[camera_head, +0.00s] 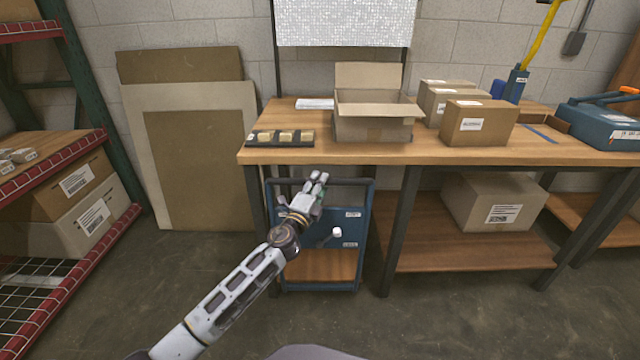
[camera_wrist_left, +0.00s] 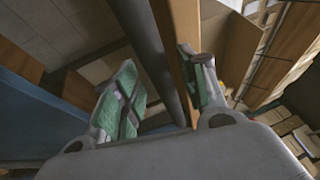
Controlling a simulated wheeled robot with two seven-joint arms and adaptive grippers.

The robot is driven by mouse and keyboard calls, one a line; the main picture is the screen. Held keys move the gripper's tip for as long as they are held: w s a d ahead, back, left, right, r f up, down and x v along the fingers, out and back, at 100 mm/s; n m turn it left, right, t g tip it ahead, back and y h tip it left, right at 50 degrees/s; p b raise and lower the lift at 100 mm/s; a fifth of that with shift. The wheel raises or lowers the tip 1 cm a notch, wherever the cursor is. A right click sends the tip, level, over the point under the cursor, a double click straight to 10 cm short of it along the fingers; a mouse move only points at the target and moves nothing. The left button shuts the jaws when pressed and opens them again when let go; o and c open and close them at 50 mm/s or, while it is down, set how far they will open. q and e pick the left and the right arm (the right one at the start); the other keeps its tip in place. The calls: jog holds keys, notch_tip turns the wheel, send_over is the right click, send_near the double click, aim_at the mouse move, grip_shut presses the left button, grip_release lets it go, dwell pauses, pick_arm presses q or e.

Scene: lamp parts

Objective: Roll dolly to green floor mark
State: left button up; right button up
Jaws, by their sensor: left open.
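The dolly is a blue cart (camera_head: 352,262) with a dark tubular handle frame and a wooden lower shelf. It stands upright on the floor at the bench's left end, partly under it. My left gripper (camera_head: 317,180) is in front of the cart's upper part, near the handle's top bar. Its fingers are open in the left wrist view (camera_wrist_left: 158,68), with green pads. A dark bar (camera_wrist_left: 160,65) and a wooden edge run between and behind the fingers. I cannot tell whether they touch the bar. No green floor mark shows. My right gripper is not in view.
A wooden workbench (camera_head: 270,154) carries an open carton (camera_head: 372,128), closed boxes and a small parts tray (camera_head: 280,139). A red and green rack (camera_head: 75,165) stands at left. Brown boards (camera_head: 200,180) lean on the wall. The concrete floor (camera_head: 170,275) left of the cart is clear.

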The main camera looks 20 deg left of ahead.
pick_arm(q)
jog(key=shift+w+r, duration=0.15)
jog(key=shift+w, duration=0.55)
grip_shut()
